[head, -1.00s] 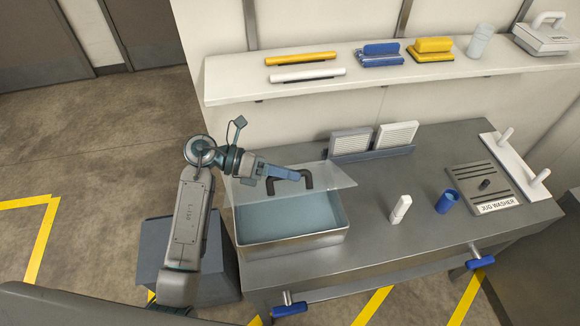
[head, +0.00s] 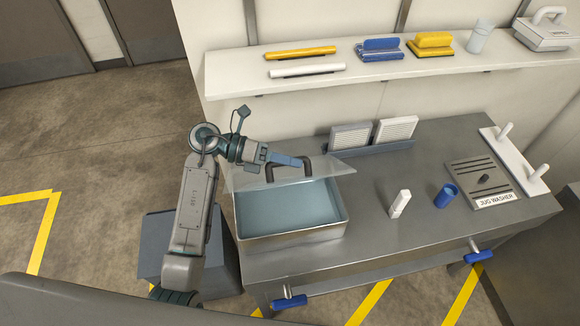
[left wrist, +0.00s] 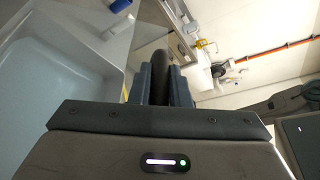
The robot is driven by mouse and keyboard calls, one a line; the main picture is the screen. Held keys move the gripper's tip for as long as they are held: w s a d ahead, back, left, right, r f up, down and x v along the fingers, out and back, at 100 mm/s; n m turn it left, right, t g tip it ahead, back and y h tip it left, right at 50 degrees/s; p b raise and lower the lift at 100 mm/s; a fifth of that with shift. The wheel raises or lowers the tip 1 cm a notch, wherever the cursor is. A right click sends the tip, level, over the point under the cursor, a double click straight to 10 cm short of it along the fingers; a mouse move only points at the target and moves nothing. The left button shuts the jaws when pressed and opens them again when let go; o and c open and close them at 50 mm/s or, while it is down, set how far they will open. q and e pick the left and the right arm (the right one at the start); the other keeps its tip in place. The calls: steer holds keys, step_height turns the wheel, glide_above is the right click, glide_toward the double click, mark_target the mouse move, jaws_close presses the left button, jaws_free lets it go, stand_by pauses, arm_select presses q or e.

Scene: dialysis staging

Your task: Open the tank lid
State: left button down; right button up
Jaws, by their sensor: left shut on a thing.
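The tank (head: 290,238) is an open-topped metal basin with pale blue liquid or lining, at the left end of the steel table. Its clear lid (head: 328,167) is tilted up at the tank's back edge. The lid has a dark arched handle (head: 308,168). My left gripper (head: 296,161) is shut on the handle; in the left wrist view the dark handle bar (left wrist: 243,66) stands between the fingers. The tank's pale interior (left wrist: 60,85) fills the left of that view. My right gripper is not in view.
On the table (head: 375,225) stand a white bottle (head: 400,204), a blue cup (head: 446,196), a jug washer plate (head: 483,187) and a rack with two white filters (head: 372,148) behind the lid. A wall shelf (head: 350,80) holds several items above.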

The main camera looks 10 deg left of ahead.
arm_select(q)
steer(key=w+a+r+n+h, duration=0.1)
steer(key=w+r+n, duration=0.1)
steer(key=w, duration=0.3)
steer(key=shift+a+r+n+g+b, duration=0.3)
steer(key=shift+a+r+g+b, duration=0.05)
steer(key=shift+r+g+b, duration=0.1)
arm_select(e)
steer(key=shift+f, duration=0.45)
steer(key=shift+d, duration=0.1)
arm_select(q)
steer(key=c, duration=1.4)
jaws_free()
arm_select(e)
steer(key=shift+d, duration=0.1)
arm_select(q)
steer(key=shift+o, duration=0.2)
